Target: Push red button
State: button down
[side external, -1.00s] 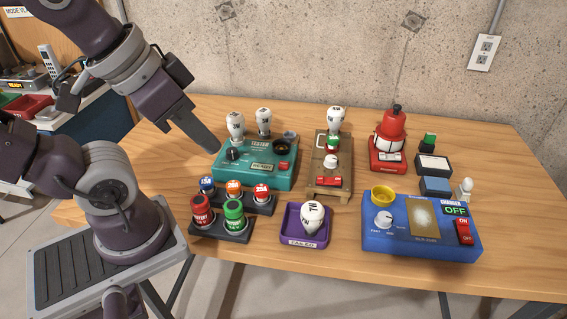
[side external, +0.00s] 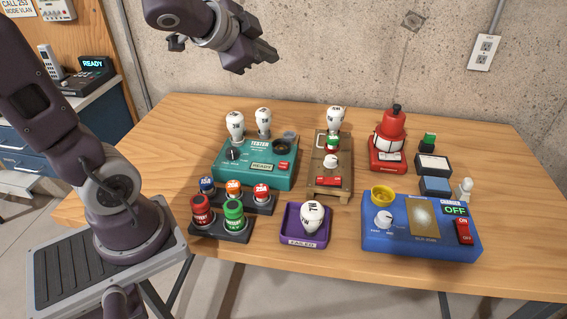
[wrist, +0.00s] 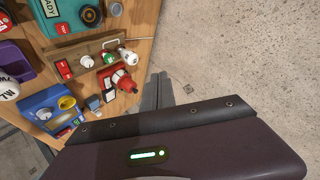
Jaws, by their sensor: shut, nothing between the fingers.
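Several red parts could be the red button. A red device (side external: 388,140) with a black knob stands at the back right, and also shows in the wrist view (wrist: 118,80). My gripper (side external: 270,56) is shut and empty, high above the table's back edge, apart from everything.
White bulbs (side external: 235,124) stand on the tester. A wooden board (side external: 322,185) holds a red switch. A purple tray (side external: 291,236) holds a bulb. A blue box (side external: 385,241) with a red rocker switch (side external: 464,231) is at the right. The concrete wall (side external: 340,50) rises behind the table.

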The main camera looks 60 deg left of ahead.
jog(key=w+f+m+h, duration=0.2)
jog(key=w+m, duration=0.2)
jog(key=m+g+h, duration=0.4)
jog(key=m+h, duration=0.3)
jog(key=h, duration=0.1)
send_over(279, 163)
notch_tip(279, 163, down, 11)
jog(key=shift+f, duration=4.35)
jog(key=shift+f, duration=0.4)
